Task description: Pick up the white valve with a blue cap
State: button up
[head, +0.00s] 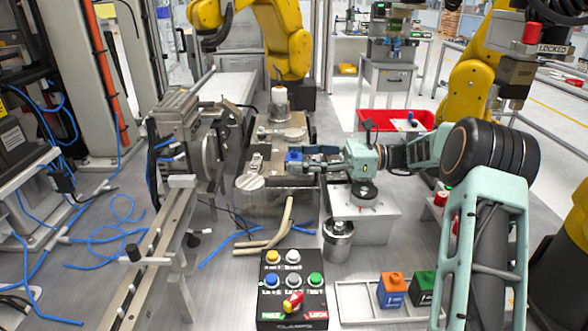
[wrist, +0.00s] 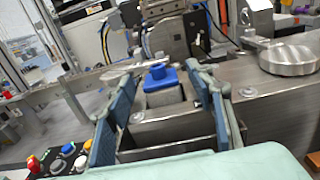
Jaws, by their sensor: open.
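The metal fixture (head: 262,203) lies under my gripper, with a round metal disc (wrist: 288,59) beside the valve. A button box (head: 291,289) and a metal cup (head: 338,240) stand in front. A red bin (head: 370,118) is behind. Yellow robot arms (head: 283,40) stand at the back.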

jog(key=shift+a, duration=0.75)
jog(key=shift+c, duration=0.6)
jog(key=c, duration=1.2)
